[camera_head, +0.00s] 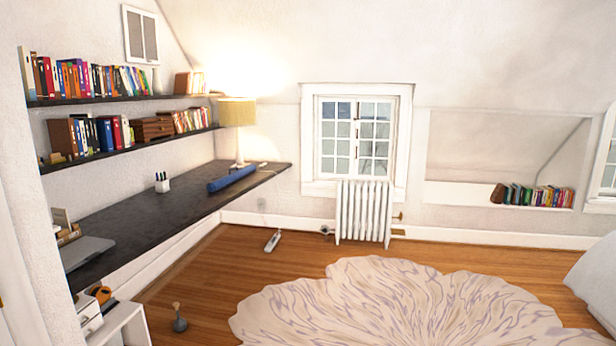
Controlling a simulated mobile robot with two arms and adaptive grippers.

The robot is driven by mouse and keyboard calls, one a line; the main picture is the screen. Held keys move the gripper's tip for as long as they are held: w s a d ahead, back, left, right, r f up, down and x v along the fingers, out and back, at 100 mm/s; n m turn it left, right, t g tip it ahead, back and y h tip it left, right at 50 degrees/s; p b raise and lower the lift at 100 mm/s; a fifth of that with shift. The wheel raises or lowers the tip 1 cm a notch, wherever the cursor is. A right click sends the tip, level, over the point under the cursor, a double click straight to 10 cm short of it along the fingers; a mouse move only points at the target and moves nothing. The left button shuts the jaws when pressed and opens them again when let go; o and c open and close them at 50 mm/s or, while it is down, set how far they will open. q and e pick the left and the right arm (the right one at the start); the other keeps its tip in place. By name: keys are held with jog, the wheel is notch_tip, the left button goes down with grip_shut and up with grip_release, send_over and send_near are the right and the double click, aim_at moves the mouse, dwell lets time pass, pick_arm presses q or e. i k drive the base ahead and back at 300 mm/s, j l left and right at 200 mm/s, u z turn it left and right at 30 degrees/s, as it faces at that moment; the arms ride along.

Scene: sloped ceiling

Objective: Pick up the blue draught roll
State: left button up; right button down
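The blue draught roll (232,178) is a long blue cylinder. It lies on the dark desk (150,213) along the left wall, near the desk's far end, close to its front edge and in front of the lamp. Nothing covers it. Neither of my grippers shows in the head view.
A lit lamp (238,113) and a white pen holder (162,182) stand on the desk near the roll. A laptop (85,252) lies at the desk's near end. Book shelves hang above. A pale rug (390,305) covers much of the open wooden floor (210,275); a radiator (363,212) is under the window.

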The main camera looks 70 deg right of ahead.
aim_at(213, 187)
jog(key=z, duration=2.1)
jog(key=i+z, duration=0.1)
jog(key=i, duration=0.75)
jog(key=i+z, duration=0.1)
jog(key=i, duration=0.8)
jog(key=i+z, duration=0.1)
jog(key=i, duration=0.75)
jog(key=i+j+z, duration=0.1)
jog(key=i, duration=0.8)
jog(key=i+j+u, duration=0.1)
jog(key=i+u, duration=0.15)
jog(key=i, duration=0.3)
jog(key=i+u, duration=0.25)
jog(key=i, duration=0.25)
jog(key=i+l+u, duration=0.1)
jog(key=i+u, duration=0.15)
jog(key=i, duration=0.3)
jog(key=i+l+u, duration=0.2)
jog(key=i, duration=0.35)
